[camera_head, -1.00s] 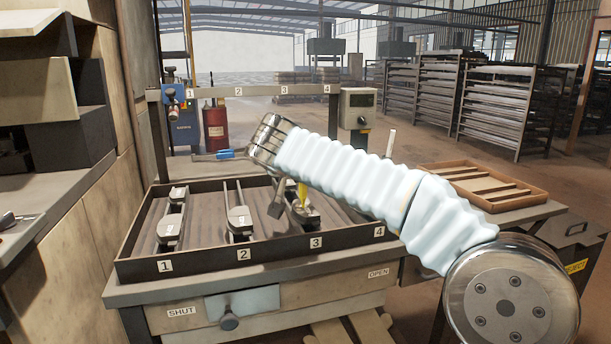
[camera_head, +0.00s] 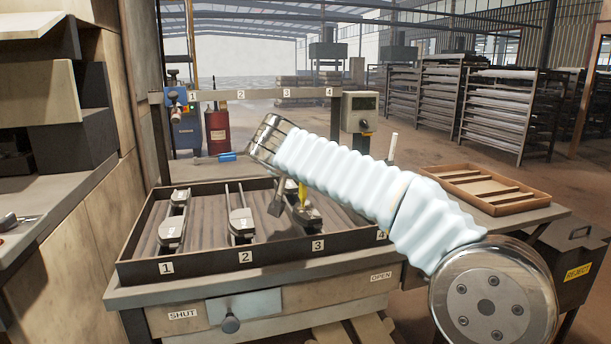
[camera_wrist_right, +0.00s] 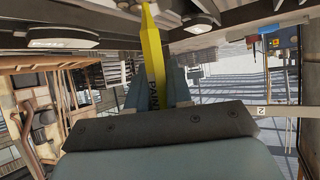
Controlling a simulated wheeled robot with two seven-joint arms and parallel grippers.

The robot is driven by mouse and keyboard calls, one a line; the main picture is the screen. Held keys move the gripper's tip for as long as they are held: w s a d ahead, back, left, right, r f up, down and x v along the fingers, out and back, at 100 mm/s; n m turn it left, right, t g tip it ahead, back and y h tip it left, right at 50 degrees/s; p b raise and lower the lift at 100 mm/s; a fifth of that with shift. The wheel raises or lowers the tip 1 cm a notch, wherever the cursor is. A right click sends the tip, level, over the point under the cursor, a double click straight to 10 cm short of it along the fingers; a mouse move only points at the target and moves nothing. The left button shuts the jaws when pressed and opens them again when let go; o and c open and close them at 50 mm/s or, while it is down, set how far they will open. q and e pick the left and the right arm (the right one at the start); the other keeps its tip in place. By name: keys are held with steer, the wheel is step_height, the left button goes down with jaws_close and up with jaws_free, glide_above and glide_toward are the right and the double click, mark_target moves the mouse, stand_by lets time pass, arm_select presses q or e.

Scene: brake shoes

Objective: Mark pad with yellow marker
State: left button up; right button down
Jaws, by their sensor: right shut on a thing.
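My right gripper (camera_wrist_right: 153,82) is shut on the yellow marker (camera_wrist_right: 153,48), which has dark lettering on its side. In the head view the yellow marker (camera_head: 303,194) points down over the brake shoe (camera_head: 306,215) in bay 3 of the tray. My arm hides part of that shoe, and I cannot tell whether the tip touches its pad. Brake shoes also lie in bay 1 (camera_head: 172,230) and bay 2 (camera_head: 241,222). Bay 4 is largely hidden behind my right arm. My left gripper is not in view.
The dark-walled tray (camera_head: 205,262) stands on a bench with a drawer marked SHUT and OPEN. A numbered rail (camera_head: 262,93) crosses behind it. A control box (camera_head: 359,110) stands at back.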

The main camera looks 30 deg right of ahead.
steer(key=shift+w+d, duration=0.15)
steer(key=shift+w, duration=0.5)
steer(key=shift+r, duration=0.15)
stand_by(0.4)
arm_select(q)
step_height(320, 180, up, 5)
steer(key=p, duration=0.5)
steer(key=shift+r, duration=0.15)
arm_select(e)
step_height(320, 180, up, 7)
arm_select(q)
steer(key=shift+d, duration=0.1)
